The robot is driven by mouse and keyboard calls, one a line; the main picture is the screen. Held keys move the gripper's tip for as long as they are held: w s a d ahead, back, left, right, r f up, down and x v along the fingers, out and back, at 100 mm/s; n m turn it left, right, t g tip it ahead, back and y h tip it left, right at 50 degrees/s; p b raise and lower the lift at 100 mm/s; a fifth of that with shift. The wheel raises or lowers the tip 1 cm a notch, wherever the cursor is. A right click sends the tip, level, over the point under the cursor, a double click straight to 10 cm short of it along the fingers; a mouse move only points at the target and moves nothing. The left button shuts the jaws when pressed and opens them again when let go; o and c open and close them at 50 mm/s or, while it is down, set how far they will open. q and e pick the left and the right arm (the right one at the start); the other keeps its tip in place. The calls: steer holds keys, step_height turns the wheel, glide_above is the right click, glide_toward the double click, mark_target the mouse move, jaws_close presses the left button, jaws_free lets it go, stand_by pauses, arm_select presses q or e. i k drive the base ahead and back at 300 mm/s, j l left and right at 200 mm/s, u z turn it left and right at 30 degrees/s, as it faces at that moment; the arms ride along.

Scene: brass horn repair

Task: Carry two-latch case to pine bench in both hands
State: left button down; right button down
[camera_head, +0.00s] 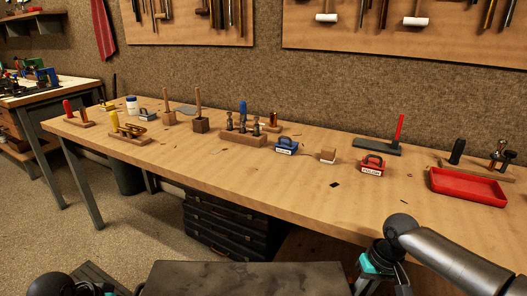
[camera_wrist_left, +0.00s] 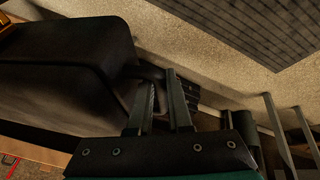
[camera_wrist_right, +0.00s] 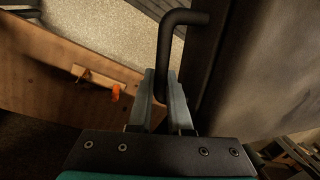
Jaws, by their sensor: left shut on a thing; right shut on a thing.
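The dark case (camera_head: 245,280) is at the bottom middle of the head view, between my arms, with its worn top facing up and its lower part cut off. In the left wrist view, my left gripper (camera_wrist_left: 163,100) is shut at the black case's (camera_wrist_left: 65,65) end; the grip itself is partly hidden. In the right wrist view, my right gripper (camera_wrist_right: 163,95) is shut on a black bar handle (camera_wrist_right: 165,45) at the case's (camera_wrist_right: 255,60) other end. The latches do not show. A long pale wooden bench (camera_head: 290,185) stands ahead, beyond the case.
The bench's front middle is mostly clear. A red tray (camera_head: 467,187), a red labelled box (camera_head: 371,167), a blue box (camera_head: 285,147) and a wooden tool block (camera_head: 243,137) stand on it. Dark stacked cases (camera_head: 228,222) sit below. Another bench (camera_head: 40,95) stands at left.

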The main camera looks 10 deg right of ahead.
mark_target(417, 216)
steer(key=z, duration=0.75)
